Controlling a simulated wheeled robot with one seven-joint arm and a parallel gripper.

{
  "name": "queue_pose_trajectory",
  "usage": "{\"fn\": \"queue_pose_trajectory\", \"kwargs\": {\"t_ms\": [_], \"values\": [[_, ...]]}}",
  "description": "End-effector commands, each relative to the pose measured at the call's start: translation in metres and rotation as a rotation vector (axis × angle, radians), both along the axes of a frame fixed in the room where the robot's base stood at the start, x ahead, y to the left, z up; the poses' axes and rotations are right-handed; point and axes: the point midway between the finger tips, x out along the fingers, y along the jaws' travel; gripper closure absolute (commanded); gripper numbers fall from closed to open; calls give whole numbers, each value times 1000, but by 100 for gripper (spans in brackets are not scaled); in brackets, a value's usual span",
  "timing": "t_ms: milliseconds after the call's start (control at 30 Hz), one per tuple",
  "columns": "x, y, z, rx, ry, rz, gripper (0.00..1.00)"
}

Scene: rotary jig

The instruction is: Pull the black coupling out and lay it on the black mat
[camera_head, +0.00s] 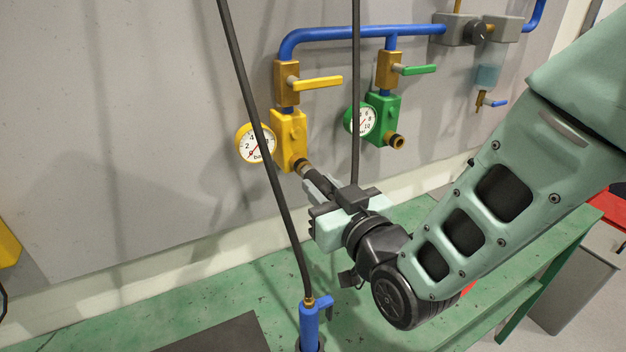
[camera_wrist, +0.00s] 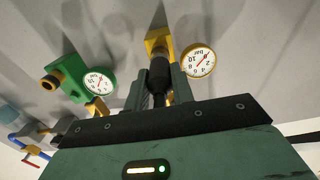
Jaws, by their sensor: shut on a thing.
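The black coupling (camera_head: 316,180) is at the outlet of the yellow valve block (camera_head: 287,138) on the wall. It lies in line with the block's brass end; I cannot tell whether it is still seated. My gripper (camera_head: 326,193) is shut on the coupling, its fingers along both sides. In the wrist view the coupling (camera_wrist: 160,72) stands between my fingertips (camera_wrist: 161,88), with the yellow block (camera_wrist: 157,40) beyond it. The black mat (camera_head: 222,336) lies on the green bench at the lower edge of the head view, partly cut off.
A green valve block (camera_head: 381,120) with an open brass outlet is to the right. A blue tool (camera_head: 309,324) with a black hose (camera_head: 268,150) stands on the bench (camera_head: 225,285) beside the mat. Another black hose (camera_head: 355,90) hangs down to my gripper. Gauges and blue pipes line the wall.

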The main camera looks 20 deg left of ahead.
Motion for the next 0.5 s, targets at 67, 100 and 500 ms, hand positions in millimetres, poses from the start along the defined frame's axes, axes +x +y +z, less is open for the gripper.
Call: {"fn": "queue_pose_trajectory", "kwargs": {"t_ms": [67, 100, 500], "values": [[-3, -3, -1, 0, 0, 0, 100], [-4, -4, -1, 0, 0, 0, 100], [-13, -16, -1, 0, 0, 0, 100]]}}
